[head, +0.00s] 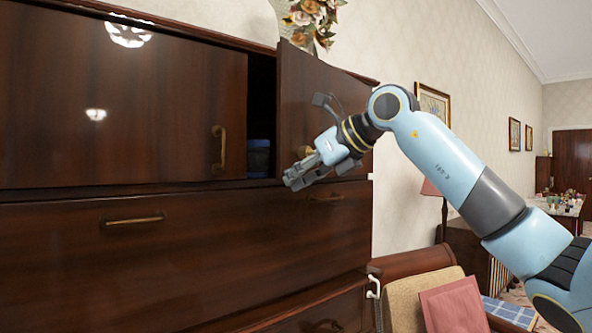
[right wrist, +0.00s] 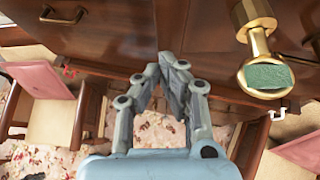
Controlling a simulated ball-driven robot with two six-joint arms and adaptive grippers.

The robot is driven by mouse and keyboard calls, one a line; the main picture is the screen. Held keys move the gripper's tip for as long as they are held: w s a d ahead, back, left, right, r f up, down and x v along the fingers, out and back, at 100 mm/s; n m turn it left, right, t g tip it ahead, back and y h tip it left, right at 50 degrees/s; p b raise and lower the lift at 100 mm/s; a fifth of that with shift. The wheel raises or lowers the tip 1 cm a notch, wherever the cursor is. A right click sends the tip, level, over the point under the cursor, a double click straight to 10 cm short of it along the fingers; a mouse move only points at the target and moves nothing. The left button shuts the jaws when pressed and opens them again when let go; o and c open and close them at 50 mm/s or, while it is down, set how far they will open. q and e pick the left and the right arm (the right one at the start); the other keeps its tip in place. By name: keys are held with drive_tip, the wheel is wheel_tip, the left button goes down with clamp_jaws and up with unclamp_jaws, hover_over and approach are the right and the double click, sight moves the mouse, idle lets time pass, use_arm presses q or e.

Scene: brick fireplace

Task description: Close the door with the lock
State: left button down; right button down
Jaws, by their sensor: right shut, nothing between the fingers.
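The right cabinet door (head: 298,95) is dark, glossy wood and stands ajar, with a dark gap on its left side. The left cabinet door (head: 120,110) is flush and has a brass handle (head: 219,148). My right gripper (head: 292,178) is in front of the right door's lower part, with its fingers shut and empty; they also show in the right wrist view (right wrist: 166,64). A brass knob-like fitting, perhaps the lock, sticks out right of the fingers in the right wrist view (right wrist: 259,42), apart from them. My wrist partly covers the right door. My left gripper is out of view.
A wide drawer (head: 110,255) with brass handles lies below the doors. A vase of flowers (head: 308,22) stands on the cabinet top. A chair with a pink cushion (head: 452,305) stands at the cabinet's lower right. The room beyond opens to the right.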

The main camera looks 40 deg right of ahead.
sight(280, 167)
idle(0.3)
drive_tip(key=w, duration=0.2)
drive_tip(key=w+a+p, duration=0.1)
drive_tip(key=w, duration=0.1)
drive_tip(key=w+a+p, duration=0.1)
drive_tip(key=w, duration=0.1)
drive_tip(key=shift+r, duration=0.1)
drive_tip(key=shift+w+a, duration=0.15)
drive_tip(key=shift+w, duration=0.05)
drive_tip(key=shift+f, duration=0.2)
